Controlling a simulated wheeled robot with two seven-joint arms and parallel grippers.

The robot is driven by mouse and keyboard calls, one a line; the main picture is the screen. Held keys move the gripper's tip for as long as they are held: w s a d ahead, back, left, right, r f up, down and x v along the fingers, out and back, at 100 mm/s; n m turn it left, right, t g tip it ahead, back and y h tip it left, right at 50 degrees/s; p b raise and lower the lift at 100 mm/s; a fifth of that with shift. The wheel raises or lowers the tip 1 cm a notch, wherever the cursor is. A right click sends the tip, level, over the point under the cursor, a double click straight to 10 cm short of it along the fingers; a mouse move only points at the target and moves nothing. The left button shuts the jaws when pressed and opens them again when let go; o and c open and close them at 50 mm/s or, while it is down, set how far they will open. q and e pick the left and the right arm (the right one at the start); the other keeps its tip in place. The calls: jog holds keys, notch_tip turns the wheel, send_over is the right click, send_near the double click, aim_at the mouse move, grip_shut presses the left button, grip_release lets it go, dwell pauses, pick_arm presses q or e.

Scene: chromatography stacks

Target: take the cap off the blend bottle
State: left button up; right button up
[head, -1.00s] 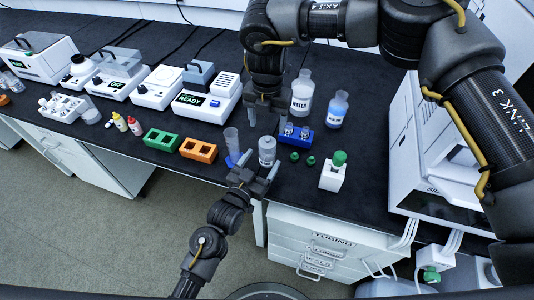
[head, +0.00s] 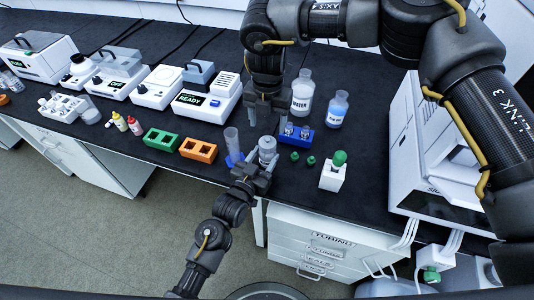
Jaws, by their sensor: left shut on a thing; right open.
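The bottle that I take for the blend bottle (head: 267,155) stands near the front edge of the bench, with a grey cap (head: 267,142) on top; no label is readable. My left gripper (head: 262,168) is shut on the bottle's lower body from the front, and its fingers hide part of the base. My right gripper (head: 266,118) is open and empty, pointing down just behind and above the bottle, apart from the cap.
A clear cylinder on a blue base (head: 232,143) stands close to the bottle's left. A water bottle (head: 301,97) and a blue-liquid bottle (head: 337,112) stand behind.

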pick_arm(q)
jog(key=shift+c, duration=0.5)
pick_arm(e)
jog(key=shift+o, duration=0.8)
jog(key=shift+a, duration=0.15)
jog(key=s+a+f+n+g+y, duration=0.1)
jog(key=s+a+f+y, duration=0.25)
jog(key=s+a, duration=0.45)
jog(key=s+a+f+g+y, duration=0.2)
jog(key=s+a+y, duration=0.3)
jog(key=a, duration=0.5)
jog(key=s+a+r+m+t+y, duration=0.1)
jog(key=s+a+r+m+y, duration=0.3)
jog(key=s+a+r+y, duration=0.25)
notch_tip(320, 180, up, 3)
jog(key=w+d+m+t+y, duration=0.3)
jog(key=m+t, duration=0.1)
jog(key=m, duration=0.1)
jog(key=m+t+h, duration=1.1)
jog(key=m+t, duration=0.1)
jog(key=m, duration=0.7)
send_near(268, 143)
jog(key=x, duration=1)
jog(key=shift+w+a, duration=0.1)
jog(key=shift+w, duration=0.15)
